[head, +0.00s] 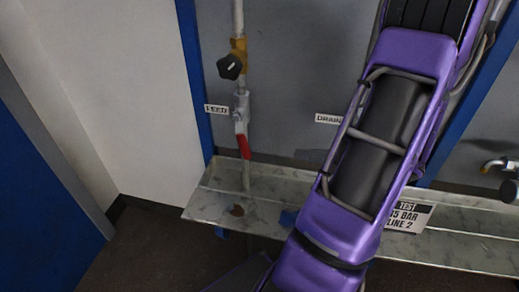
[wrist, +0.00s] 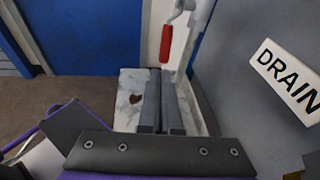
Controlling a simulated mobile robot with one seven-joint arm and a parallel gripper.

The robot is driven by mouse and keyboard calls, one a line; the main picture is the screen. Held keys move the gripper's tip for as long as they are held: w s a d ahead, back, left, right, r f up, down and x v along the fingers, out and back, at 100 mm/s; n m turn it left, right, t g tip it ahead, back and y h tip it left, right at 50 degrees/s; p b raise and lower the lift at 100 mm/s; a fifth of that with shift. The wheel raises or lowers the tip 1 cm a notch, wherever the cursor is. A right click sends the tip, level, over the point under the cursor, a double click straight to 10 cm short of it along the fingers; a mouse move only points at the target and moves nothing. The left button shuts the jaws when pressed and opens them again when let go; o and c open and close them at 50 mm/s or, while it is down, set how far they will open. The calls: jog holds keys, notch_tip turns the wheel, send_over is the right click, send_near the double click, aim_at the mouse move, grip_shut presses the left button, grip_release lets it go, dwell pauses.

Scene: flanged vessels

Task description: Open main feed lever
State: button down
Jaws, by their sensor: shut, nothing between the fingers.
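The feed lever has a red handle (head: 243,146) that hangs down from a silver valve (head: 241,108) on the vertical pipe, beside the FEED label (head: 216,109). In the wrist view the red handle (wrist: 165,43) hangs above and beyond the fingertips in the picture, with a visible gap to its pale fitting's surroundings. My gripper (wrist: 161,75) is shut and empty, its two grey fingers side by side. I cannot tell the exact distance from fingers to handle. In the head view my purple arm hides the gripper.
A black knob (head: 230,66) sits on a brass valve above the lever. A metal tray (head: 215,203) runs below the pipe. A DRAIN label (wrist: 290,80) is on the grey panel at right. A blue post (head: 195,75) stands left of the pipe.

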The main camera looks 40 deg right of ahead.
send_near(248, 150)
jog(key=x, duration=0.4)
jog(key=b+x, duration=0.1)
jog(key=x, duration=0.1)
jog(key=shift+w+a+r, duration=0.1)
jog(key=shift+w+r, duration=0.15)
jog(key=shift+w, duration=0.25)
jog(key=shift+f, duration=0.1)
jog(key=t+b, duration=0.1)
jog(key=f+b, duration=0.1)
jog(key=shift+w+a+f+m+t+b, duration=0.15)
jog(key=shift+w+a+m+t+b, duration=0.15)
jog(key=shift+w+a+m+t, duration=0.1)
jog(key=shift+w+a, duration=0.35)
jog(key=shift+w, duration=0.1)
